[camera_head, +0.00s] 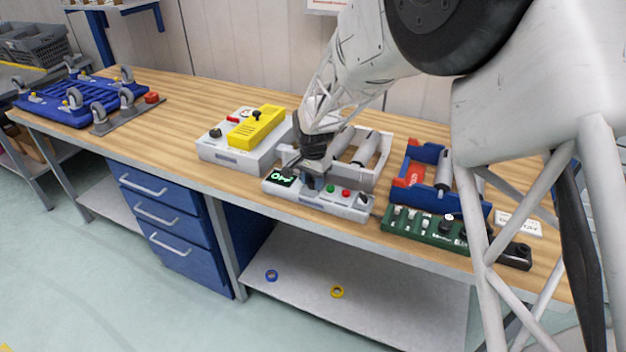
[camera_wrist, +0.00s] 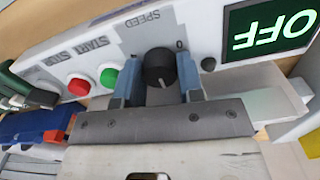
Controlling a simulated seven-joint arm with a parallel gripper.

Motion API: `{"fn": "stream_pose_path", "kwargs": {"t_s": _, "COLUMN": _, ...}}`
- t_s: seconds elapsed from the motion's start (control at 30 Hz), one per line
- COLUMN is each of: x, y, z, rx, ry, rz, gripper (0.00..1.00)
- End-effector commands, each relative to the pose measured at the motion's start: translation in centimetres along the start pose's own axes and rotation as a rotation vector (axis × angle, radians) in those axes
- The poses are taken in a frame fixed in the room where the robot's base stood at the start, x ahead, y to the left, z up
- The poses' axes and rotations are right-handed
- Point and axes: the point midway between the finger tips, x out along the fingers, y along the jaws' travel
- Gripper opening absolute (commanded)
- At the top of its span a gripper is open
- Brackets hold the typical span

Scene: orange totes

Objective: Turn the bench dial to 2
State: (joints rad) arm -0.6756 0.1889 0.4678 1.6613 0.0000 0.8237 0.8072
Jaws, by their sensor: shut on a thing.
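The bench dial, a round black knob (camera_wrist: 160,67), is on a light grey control box (camera_head: 330,203) marked SPEED, with a 0 beside the knob. My gripper (camera_head: 311,183) points down onto the box. In the wrist view its blue-grey fingers (camera_wrist: 159,78) stand on either side of the knob and are shut on it. A pale mark shows on the knob's near side. The box's display (camera_head: 281,178) reads OFF in green; it also shows in the wrist view (camera_wrist: 268,28). In the head view my gripper hides the knob.
Green START (camera_wrist: 109,78) and red STOP (camera_wrist: 79,87) buttons are beside the knob. A grey box with a yellow block (camera_head: 256,127) stands left, a roller tray (camera_head: 385,155) behind, and a green panel (camera_head: 428,232) right. Bare wood lies left of the boxes.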

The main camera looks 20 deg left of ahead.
Motion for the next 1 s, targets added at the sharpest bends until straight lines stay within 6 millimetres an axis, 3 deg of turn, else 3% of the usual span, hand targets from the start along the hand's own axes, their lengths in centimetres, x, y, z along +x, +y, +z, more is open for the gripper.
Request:
{"fn": "stream_pose_path", "kwargs": {"t_s": 0.07, "x": -0.1, "y": 0.0, "z": 0.0, "rx": 0.0, "ry": 0.001, "rz": -0.001, "gripper": 0.11}}
{"fn": "stream_pose_path", "kwargs": {"t_s": 0.1, "x": -0.1, "y": 0.0, "z": 0.0, "rx": 0.0, "ry": 0.001, "rz": -0.001, "gripper": 0.41}}
{"fn": "stream_pose_path", "kwargs": {"t_s": 0.23, "x": 0.0, "y": 0.0, "z": 0.0, "rx": 0.0, "ry": 0.0, "rz": 0.0, "gripper": 0.6}}
{"fn": "stream_pose_path", "kwargs": {"t_s": 0.67, "x": -0.5, "y": 0.0, "z": 0.0, "rx": -0.001, "ry": 0.001, "rz": -0.001, "gripper": 0.6}}
{"fn": "stream_pose_path", "kwargs": {"t_s": 1.0, "x": -4.1, "y": 0.0, "z": 0.0, "rx": -0.001, "ry": 0.002, "rz": -0.002, "gripper": 0.6}}
